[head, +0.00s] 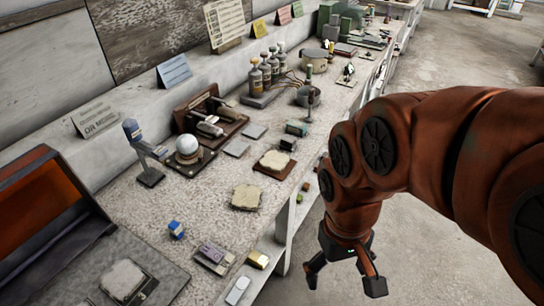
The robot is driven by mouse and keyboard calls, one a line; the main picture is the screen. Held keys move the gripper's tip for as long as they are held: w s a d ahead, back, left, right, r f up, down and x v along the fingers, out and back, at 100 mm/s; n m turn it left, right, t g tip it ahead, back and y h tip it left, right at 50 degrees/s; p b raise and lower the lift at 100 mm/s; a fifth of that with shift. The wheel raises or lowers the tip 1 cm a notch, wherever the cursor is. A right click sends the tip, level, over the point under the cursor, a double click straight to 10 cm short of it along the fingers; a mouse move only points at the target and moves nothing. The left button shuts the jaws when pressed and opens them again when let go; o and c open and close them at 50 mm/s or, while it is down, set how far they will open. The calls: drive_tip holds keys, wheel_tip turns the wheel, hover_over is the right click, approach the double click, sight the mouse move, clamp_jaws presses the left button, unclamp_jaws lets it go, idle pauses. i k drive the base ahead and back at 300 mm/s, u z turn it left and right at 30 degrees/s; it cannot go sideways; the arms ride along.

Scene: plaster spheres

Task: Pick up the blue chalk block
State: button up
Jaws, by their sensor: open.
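A small blue block with a pale side (176,229), which looks like the blue chalk block, lies on the speckled worktop (205,215) near the front left in the head view. It stands clear of the things around it. My gripper (343,285) is at the lower right, beyond the front edge of the worktop and over the floor. Its fingers are spread and hold nothing. It is well apart from the block.
A grey-purple device (214,258) and a yellow block (257,259) lie right of the blue block. A rough plaster slab (247,197) lies behind it. A white sphere (187,145) sits on a dark base. An open case (50,220) stands left. Bare worktop surrounds the block.

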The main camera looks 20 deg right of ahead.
sight(175, 227)
drive_tip(key=u, duration=0.2)
drive_tip(key=k, duration=0.4)
drive_tip(key=u, duration=0.8)
drive_tip(key=i, duration=0.45)
drive_tip(key=u, duration=0.45)
drive_tip(key=k, duration=1.1)
drive_tip(key=u, duration=0.5)
drive_tip(key=i, duration=0.8)
drive_tip(key=u, duration=0.2)
